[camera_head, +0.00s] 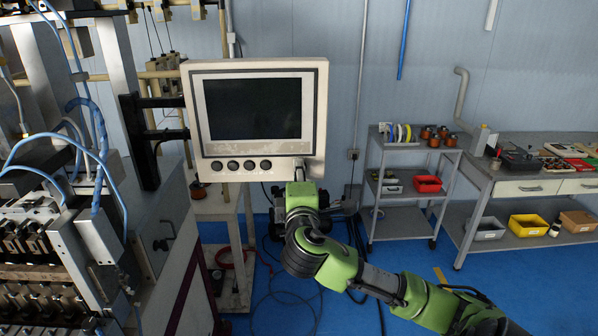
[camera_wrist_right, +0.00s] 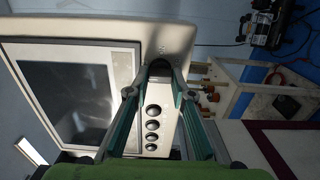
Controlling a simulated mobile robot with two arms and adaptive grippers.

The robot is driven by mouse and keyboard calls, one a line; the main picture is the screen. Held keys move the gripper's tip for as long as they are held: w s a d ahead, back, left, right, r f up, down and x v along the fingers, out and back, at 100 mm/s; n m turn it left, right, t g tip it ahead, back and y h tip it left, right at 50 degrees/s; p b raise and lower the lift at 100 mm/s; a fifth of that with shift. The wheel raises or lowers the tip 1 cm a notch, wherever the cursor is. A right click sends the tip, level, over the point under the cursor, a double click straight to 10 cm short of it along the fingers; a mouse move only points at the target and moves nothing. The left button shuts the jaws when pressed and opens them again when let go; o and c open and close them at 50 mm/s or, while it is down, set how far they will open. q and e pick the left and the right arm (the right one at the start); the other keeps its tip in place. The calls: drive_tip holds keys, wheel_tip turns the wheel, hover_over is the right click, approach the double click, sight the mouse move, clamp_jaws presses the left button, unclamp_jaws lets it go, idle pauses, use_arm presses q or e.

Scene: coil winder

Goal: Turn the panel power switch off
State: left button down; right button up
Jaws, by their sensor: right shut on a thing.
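The control panel (camera_head: 255,165) is a cream box with a dark screen (camera_head: 254,108) and a row of several dark round knobs (camera_head: 249,165) under it. My right gripper (camera_head: 299,172) is at the panel's lower right corner and hides what is there. In the right wrist view, the fingertips (camera_wrist_right: 159,78) close on a dark switch (camera_wrist_right: 159,67) at the panel's corner, beyond the end of the knob row (camera_wrist_right: 152,124). The fingers partly cover the switch, and its turned position cannot be told. My left gripper is not in view.
A coil-winding machine (camera_head: 60,240) with blue hoses stands at the left. A grey shelf cart (camera_head: 405,190) and a workbench (camera_head: 530,185) with bins stand at the right. Blue floor (camera_head: 400,255) is open before them, with cables near my arm.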

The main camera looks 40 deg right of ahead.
idle(0.4)
drive_tip(key=o, duration=1.1)
drive_tip(key=v, duration=1.2)
drive_tip(key=shift+w+f, duration=0.1)
drive_tip(key=shift+f, duration=0.05)
